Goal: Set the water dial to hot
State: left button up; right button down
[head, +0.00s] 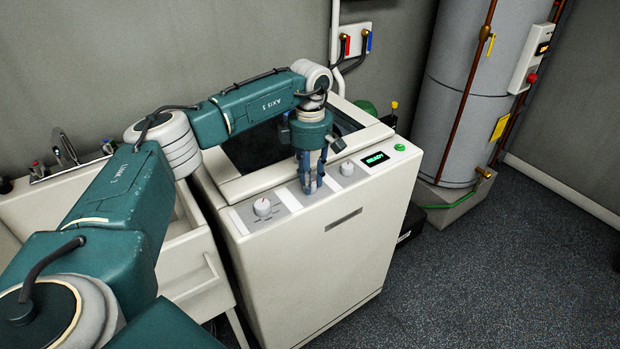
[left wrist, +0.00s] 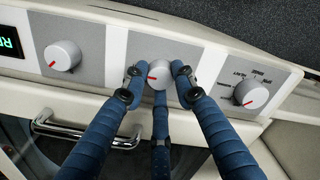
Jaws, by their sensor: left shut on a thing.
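The white washer (head: 345,255) has a row of dials on its front panel. My left gripper (head: 312,187) comes down from above and is shut on the middle dial (left wrist: 158,72). My right gripper is out of view.
A lit green display (head: 376,158) reads READY beside a green button (head: 400,147). The dark lid (head: 255,150) lies behind the panel. A sink (head: 185,250) stands left, a grey tank (head: 455,100) at the back right. The floor (head: 500,260) at right is clear.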

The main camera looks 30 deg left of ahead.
pick_arm(q)
jog(key=shift+w+r, duration=0.1)
jog(key=o, duration=1.2)
jog(key=shift+c, duration=0.2)
notch_tip(320, 180, up, 12)
